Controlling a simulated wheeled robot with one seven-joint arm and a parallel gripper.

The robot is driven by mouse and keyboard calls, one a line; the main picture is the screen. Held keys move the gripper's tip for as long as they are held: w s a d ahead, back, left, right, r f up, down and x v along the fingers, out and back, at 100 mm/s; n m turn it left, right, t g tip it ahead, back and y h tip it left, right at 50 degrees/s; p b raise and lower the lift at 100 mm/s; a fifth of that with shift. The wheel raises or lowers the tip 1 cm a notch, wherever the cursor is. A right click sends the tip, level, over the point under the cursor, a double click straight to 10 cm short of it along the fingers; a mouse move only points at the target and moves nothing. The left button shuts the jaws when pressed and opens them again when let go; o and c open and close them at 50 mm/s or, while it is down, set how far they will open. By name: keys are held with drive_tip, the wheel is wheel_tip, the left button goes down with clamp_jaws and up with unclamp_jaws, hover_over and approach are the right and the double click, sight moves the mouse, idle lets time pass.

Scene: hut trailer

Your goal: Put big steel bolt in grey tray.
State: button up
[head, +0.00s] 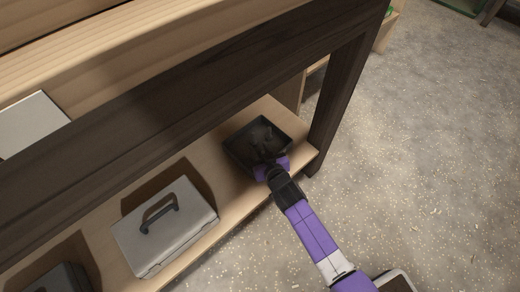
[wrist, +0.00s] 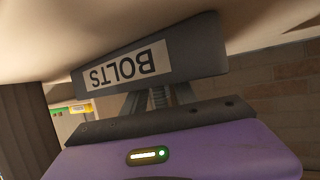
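The grey tray (head: 240,147) sits on the low wooden shelf under the dark beam and looks almost black in the head view. In the wrist view its front wall (wrist: 205,55) carries a white label reading BOLTS, upside down. My gripper (head: 263,150) reaches to the tray's near side, its fingers over or in the tray. In the wrist view my gripper (wrist: 157,97) has a dark ridged shaft, the big steel bolt (wrist: 158,97), between its fingers. The fingers look closed on it. The tray wall hides the fingertips and the bolt's far end.
A grey case with a black handle (head: 165,228) stands on the shelf to the left of the tray. Another dark container (head: 62,279) is at the lower left. A dark post (head: 340,90) stands right of the tray, and the beam runs above the shelf. The floor at right is clear.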

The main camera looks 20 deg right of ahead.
drive_tip(key=shift+r, duration=0.2)
drive_tip(key=p+v, duration=0.3)
drive_tip(key=v, duration=0.9)
drive_tip(key=shift+f+p, duration=0.1)
drive_tip(key=shift+p, duration=0.2)
drive_tip(key=shift+s, duration=0.1)
drive_tip(key=s+d+f+v, duration=0.1)
drive_tip(key=f+v, duration=0.1)
drive_tip(key=v, duration=0.9)
drive_tip(key=s+r+t, duration=0.1)
drive_tip(key=s+r, duration=1.9)
drive_tip(key=r, duration=0.1)
drive_tip(key=shift+a+n+y, duration=0.25)
drive_tip(key=shift+n+y, duration=0.05)
drive_tip(key=shift+y, duration=0.1)
